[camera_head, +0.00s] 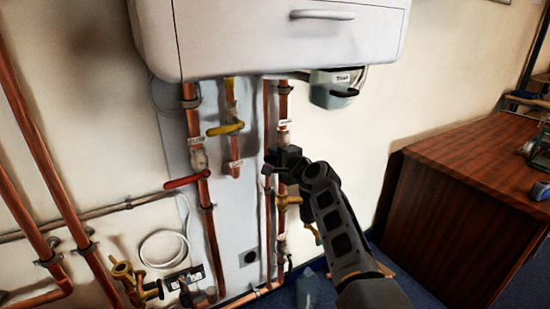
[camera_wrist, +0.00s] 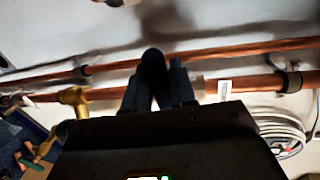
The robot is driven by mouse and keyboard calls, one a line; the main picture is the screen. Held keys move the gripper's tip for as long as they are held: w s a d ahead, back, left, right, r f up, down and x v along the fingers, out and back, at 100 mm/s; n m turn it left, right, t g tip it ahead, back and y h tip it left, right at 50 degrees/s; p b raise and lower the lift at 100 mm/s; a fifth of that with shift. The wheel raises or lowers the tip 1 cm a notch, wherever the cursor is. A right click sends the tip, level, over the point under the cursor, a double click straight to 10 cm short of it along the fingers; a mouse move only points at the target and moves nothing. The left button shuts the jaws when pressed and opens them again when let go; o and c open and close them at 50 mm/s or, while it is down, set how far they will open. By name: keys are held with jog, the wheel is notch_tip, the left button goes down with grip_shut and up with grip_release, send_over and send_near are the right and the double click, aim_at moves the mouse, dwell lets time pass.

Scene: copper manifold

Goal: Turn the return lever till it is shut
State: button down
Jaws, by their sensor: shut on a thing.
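My gripper (camera_head: 270,167) is at the right-hand copper pipe (camera_head: 282,105) under the white boiler, at the valve just below a small white tag (camera_head: 285,122). Its jaws are closed on what looks like the return lever, which my dark fingers hide, so its angle cannot be told. In the wrist view my fingers (camera_wrist: 160,78) are close together against the copper pipes (camera_wrist: 215,52). The valve body (camera_head: 283,138) shows only in part above my gripper. The tag's writing is too small to read.
On the left pipe is a red lever (camera_head: 187,180), slanting across it. A yellow lever (camera_head: 225,129) lies nearly level on the middle pipe. Brass valves (camera_head: 289,202) sit below my gripper. The boiler (camera_head: 280,40) overhangs above. A wooden desk (camera_head: 475,200) stands at the right.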

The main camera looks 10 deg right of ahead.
jog(key=c, duration=1.1)
grip_release()
jog(key=shift+r, duration=0.25)
jog(key=p+v, duration=0.1)
jog(key=v, duration=0.6)
jog(key=shift+s+d+p, duration=0.15)
jog(key=shift+s+p, duration=0.2)
jog(key=shift+p, duration=0.05)
